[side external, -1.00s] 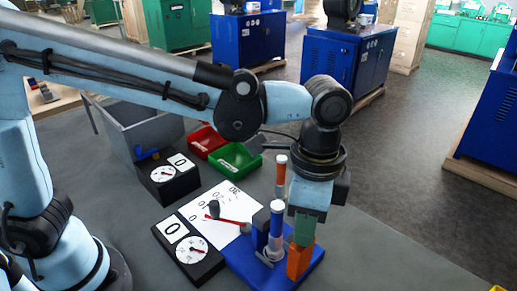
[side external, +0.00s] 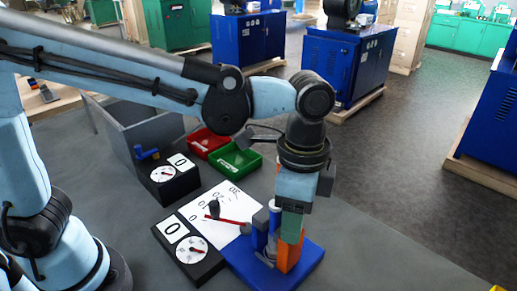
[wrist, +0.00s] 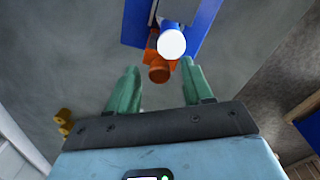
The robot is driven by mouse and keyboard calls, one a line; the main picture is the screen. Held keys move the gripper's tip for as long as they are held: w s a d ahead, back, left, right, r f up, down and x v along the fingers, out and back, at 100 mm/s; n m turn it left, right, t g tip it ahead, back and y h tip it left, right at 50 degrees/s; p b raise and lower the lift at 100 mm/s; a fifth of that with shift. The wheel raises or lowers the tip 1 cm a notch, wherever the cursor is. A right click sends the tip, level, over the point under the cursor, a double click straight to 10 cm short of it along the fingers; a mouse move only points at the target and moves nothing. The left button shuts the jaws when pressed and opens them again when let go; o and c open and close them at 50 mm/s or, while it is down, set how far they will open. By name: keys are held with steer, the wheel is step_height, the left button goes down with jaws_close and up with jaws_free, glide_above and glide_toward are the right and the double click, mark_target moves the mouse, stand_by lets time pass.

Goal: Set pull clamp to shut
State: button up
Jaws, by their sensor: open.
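The clamp stands on a blue base plate (side external: 305,268) at lower centre in the side view. I cannot tell whether the fingers touch anything.
Two black boxes with dials stand left of the clamp, one near (side external: 188,247) and one farther back (side external: 170,178). A white sheet (side external: 205,207) lies between. Red (side external: 207,142) and green (side external: 235,160) bins and a grey crate (side external: 150,125) sit behind. The table right of the plate is clear.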

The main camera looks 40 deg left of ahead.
steer(key=shift+r, duration=0.1)
step_height(320, 180, up, 12)
steer(key=shift+w, duration=0.2)
stand_by(0.3)
steer(key=shift+a, duration=0.2)
steer(key=a+f+n+t, duration=0.3)
steer(key=a+f+n, duration=0.3)
steer(key=a, duration=0.5)
steer(key=s+a+f+n+t, duration=0.1)
steer(key=a+f+n+t, duration=0.3)
steer(key=a, duration=0.7)
step_height(320, 180, down, 2)
steer(key=n, duration=0.2)
steer(key=shift+s+n+t, duration=0.3)
